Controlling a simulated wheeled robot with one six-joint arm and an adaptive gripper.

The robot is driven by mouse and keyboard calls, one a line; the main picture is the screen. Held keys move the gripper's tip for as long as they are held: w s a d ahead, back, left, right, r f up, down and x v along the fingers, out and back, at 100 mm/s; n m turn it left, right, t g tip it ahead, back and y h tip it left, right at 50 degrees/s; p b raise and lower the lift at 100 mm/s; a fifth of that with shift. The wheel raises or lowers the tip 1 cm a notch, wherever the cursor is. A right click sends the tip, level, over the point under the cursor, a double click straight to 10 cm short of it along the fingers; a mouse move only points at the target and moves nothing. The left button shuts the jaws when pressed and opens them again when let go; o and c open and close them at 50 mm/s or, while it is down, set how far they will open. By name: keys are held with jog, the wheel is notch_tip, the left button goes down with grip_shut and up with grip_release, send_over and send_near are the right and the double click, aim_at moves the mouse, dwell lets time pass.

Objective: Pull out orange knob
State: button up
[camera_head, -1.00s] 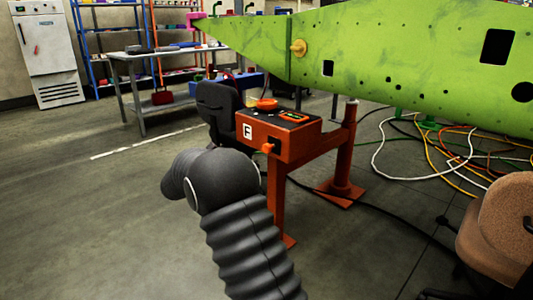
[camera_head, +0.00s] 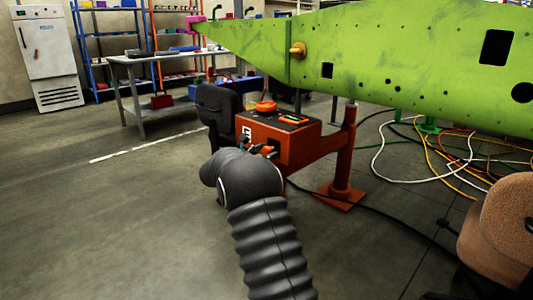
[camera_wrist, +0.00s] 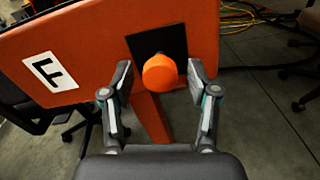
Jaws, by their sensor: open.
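The orange knob (camera_wrist: 160,74) sits on a black square plate (camera_wrist: 146,42) on the face of an orange box (camera_wrist: 95,40) marked with a white "F" label (camera_wrist: 50,71). My gripper (camera_wrist: 160,76) is open, with one finger on each side of the knob and a gap showing on both sides in the wrist view. In the head view the gripper (camera_head: 258,146) is at the front of the orange box (camera_head: 280,135), partly hidden by my arm. The knob cannot be made out clearly there.
A green wing panel (camera_head: 390,60) hangs behind and above the box. A black chair (camera_head: 216,110) stands close to the box's left. Cables (camera_head: 425,160) lie on the floor at right, and a brown chair (camera_head: 500,225) is at front right. The floor at left is clear.

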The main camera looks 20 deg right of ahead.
jog(key=shift+w+d, duration=0.15)
jog(key=shift+d, duration=0.3)
grip_shut()
